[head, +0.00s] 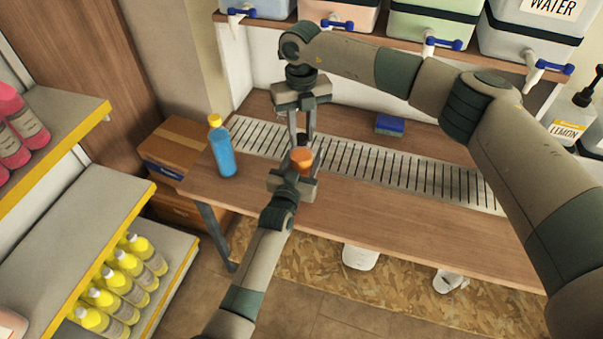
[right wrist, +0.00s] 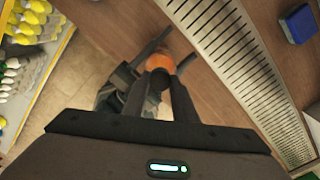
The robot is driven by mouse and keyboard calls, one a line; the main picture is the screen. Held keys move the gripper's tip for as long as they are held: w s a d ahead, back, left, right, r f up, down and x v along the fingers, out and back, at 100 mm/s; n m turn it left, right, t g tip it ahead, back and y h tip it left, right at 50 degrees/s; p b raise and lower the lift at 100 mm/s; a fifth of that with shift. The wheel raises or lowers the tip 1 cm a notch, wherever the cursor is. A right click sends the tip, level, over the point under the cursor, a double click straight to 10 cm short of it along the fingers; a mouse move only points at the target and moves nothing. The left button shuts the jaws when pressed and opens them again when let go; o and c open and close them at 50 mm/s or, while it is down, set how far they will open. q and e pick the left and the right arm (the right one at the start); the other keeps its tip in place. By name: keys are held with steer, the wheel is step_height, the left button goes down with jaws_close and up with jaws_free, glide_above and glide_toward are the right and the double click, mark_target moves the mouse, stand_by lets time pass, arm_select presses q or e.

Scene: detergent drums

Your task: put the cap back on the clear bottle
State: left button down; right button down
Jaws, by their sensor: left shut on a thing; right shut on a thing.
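A blue bottle with a yellow cap (head: 221,148) stands at the table's left end. A slotted metal drain strip (head: 400,172) runs along the table (head: 420,220). A blue sponge (head: 389,124) lies behind it. Drums with taps, including a green one (head: 432,25), stand on the shelf above.

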steer(key=m, duration=0.5)
steer(key=shift+m, duration=0.4)
steer(key=c, duration=1.4)
jaws_free()
steer(key=shift+o, duration=0.2)
step_height(320, 180, up, 12)
arm_select(q)
steer(key=c, duration=0.7)
jaws_free()
